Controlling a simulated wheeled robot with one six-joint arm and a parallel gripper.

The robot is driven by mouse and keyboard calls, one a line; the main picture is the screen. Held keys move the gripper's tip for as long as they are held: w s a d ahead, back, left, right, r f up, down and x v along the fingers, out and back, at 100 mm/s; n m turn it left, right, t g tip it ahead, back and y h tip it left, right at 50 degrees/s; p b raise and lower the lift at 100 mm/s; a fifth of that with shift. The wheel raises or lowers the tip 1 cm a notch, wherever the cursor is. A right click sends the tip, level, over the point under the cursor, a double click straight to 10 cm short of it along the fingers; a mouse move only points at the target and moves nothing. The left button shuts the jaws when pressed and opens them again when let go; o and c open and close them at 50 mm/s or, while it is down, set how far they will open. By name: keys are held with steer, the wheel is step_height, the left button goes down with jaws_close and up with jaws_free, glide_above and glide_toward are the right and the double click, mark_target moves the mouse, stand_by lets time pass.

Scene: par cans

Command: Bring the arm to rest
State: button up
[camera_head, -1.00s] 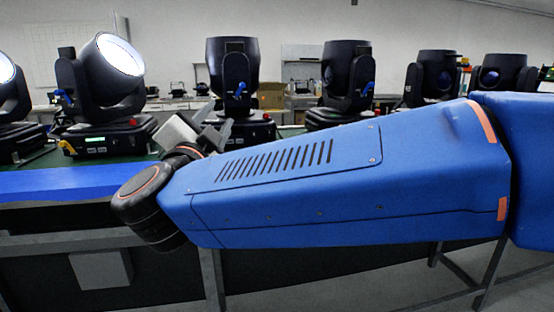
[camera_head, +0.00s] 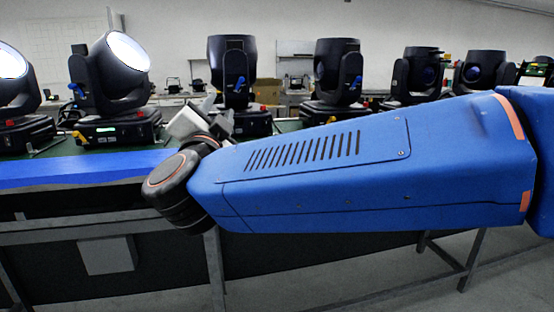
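My blue arm (camera_head: 370,165) stretches across the picture from the right edge to the left of centre, in front of the bench. My gripper (camera_head: 213,112) is at its far left end, beyond the dark wrist joint. It is small and partly hidden behind the wrist, so its opening cannot be told. No held object shows. Behind it, on the bench, stands a dark par can (camera_head: 233,70) with its head upright.
A lit par can (camera_head: 118,65) stands to the left, with another lit one (camera_head: 14,85) at the left edge. Several unlit ones line the bench to the right. The blue bench edge (camera_head: 75,168) runs close by my wrist. Grey bench legs (camera_head: 216,270) stand below.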

steer(key=w+d+f+n+g+y, duration=0.2)
steer(key=w+d+n+y, duration=0.2)
steer(key=d+n+y, duration=0.25)
steer(key=s+d+f+n+g, duration=0.3)
steer(key=d+f+n+g, duration=0.15)
steer(key=d+f, duration=0.65)
steer(key=s+d+f+m+g+h, duration=0.1)
steer(key=s+d+f+g+h, duration=0.6)
steer(key=s+d+f, duration=1.5)
steer(key=d+f+g, duration=0.1)
steer(key=f+g, duration=0.1)
steer(key=shift+s+d+m+g, duration=0.25)
steer(key=shift+d+m+g, duration=0.05)
steer(key=shift+d+g, duration=0.1)
